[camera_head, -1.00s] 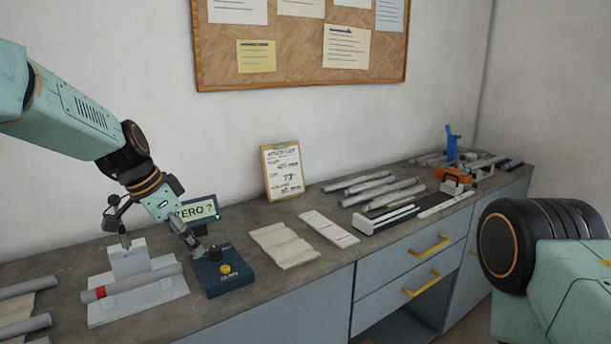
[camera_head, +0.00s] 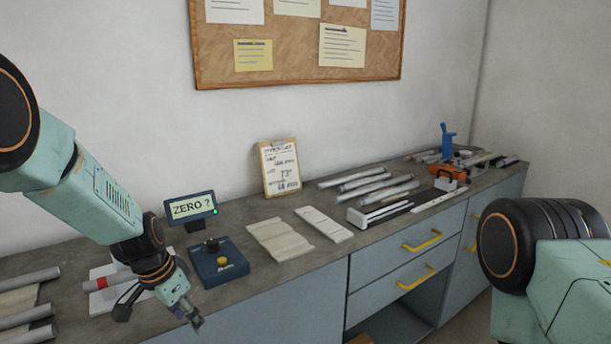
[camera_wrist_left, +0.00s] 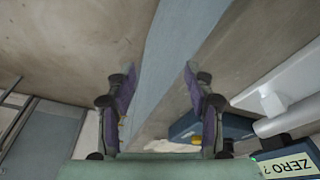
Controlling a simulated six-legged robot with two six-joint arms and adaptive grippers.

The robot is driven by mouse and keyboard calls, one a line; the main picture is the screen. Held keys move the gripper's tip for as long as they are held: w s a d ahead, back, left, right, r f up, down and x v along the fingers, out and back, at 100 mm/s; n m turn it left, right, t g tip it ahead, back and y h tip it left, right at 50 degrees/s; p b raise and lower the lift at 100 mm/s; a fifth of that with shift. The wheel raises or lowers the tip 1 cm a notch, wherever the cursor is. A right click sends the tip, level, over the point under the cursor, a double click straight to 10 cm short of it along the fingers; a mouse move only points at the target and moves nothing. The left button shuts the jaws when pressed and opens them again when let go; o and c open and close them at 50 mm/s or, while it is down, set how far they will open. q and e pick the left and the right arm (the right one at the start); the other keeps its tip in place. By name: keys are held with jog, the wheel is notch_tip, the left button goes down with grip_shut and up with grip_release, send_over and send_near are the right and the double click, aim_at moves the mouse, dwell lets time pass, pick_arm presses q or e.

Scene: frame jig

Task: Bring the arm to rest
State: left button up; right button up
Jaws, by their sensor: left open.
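My left gripper (camera_head: 190,314) is in the lower left of the head view, in front of the bench's front edge and pointing down. In the left wrist view its two fingers (camera_wrist_left: 158,100) stand apart with nothing between them. My right arm shows at the right of the head view, but its gripper is out of the picture.
A blue box (camera_head: 222,262) with a yellow button stands on the bench (camera_head: 300,262), beside a display (camera_head: 190,208) reading "ZERO ?". A tube with a red band (camera_head: 100,283) lies partly hidden behind my left arm. Drawers (camera_head: 405,265) with yellow handles are below.

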pick_arm(q)
jog(key=s+f+n+g+y, duration=0.1)
jog(key=s+f+n, duration=0.1)
jog(key=s+f, duration=0.75)
jog(key=s+f+n+g+y, duration=0.1)
jog(key=s+f+n, duration=0.1)
jog(key=s+f, duration=0.75)
jog(key=s+d+r+n, duration=0.1)
jog(key=s+r+n, duration=0.15)
jog(key=s, duration=1.75)
notch_tip(320, 180, down, 10)
jog(key=b, duration=0.9)
jog(key=shift+w+b, duration=0.25)
jog(key=shift+b, duration=0.05)
